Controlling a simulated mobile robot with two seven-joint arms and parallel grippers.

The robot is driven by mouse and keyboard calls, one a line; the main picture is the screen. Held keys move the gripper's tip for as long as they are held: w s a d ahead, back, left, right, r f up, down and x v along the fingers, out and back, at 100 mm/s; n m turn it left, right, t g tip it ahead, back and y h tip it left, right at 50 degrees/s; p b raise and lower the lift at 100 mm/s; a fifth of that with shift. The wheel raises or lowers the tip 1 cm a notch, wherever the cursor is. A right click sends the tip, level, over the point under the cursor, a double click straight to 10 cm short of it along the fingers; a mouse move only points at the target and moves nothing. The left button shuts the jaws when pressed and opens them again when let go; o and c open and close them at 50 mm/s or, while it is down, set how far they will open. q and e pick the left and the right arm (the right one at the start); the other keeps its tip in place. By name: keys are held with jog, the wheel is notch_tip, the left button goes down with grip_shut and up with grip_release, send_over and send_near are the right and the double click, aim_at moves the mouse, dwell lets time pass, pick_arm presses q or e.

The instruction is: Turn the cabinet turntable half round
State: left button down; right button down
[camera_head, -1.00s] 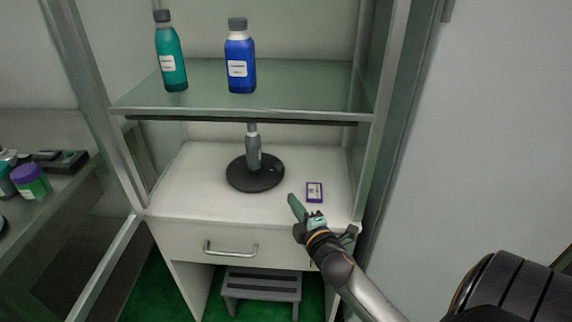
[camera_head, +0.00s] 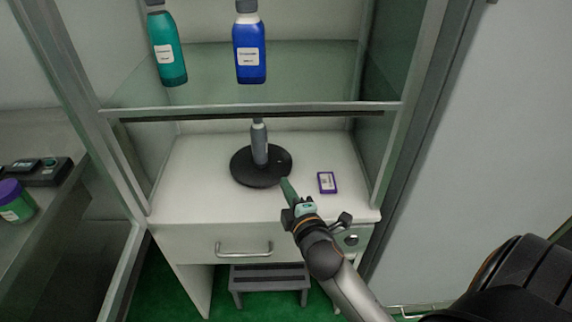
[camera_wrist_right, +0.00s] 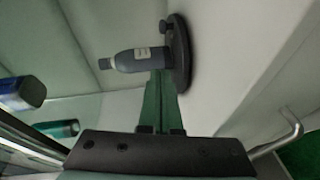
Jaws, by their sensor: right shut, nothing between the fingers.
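The turntable (camera_head: 243,168) is a round black disc on the white cabinet floor, below the glass shelf. A grey bottle (camera_head: 259,146) stands on it, and a small knob (camera_head: 281,158) rises near its right edge. My right gripper (camera_head: 287,185) is shut and empty, its green fingers at the front right rim of the disc; I cannot tell whether they touch it. In the right wrist view the shut fingers (camera_wrist_right: 162,95) point toward the disc (camera_wrist_right: 181,50) and overlap its rim, with the bottle (camera_wrist_right: 135,60) beside them and the knob (camera_wrist_right: 166,27) beyond. My left gripper is out of view.
A small purple-edged box (camera_head: 327,183) lies right of the turntable. A teal bottle (camera_head: 168,50) and a blue bottle (camera_head: 249,50) stand on the glass shelf (camera_head: 200,95) above. A drawer handle (camera_head: 243,250) sticks out below. A grey step stool (camera_head: 268,278) stands underneath.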

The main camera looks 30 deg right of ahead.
aim_at(286, 172)
jog(key=x, duration=0.6)
jog(key=shift+w+d+b, duration=0.1)
jog(key=shift+w+b, duration=0.2)
jog(key=shift+w, duration=0.05)
jog(key=shift+w+d+f, duration=0.15)
jog(key=shift+w+d, duration=0.15)
jog(key=shift+d, duration=0.25)
jog(key=shift+w+d+f, duration=0.15)
jog(key=shift+w+d, duration=0.15)
jog(key=shift+d, duration=0.25)
jog(key=shift+w+d+f, duration=0.15)
jog(key=shift+w+d, duration=0.2)
jog(key=shift+d, duration=0.25)
jog(key=shift+d, duration=0.1)
jog(key=shift+w+n+y+p, duration=0.15)
jog(key=shift+n+y+p, duration=0.25)
jog(key=shift+p, duration=0.05)
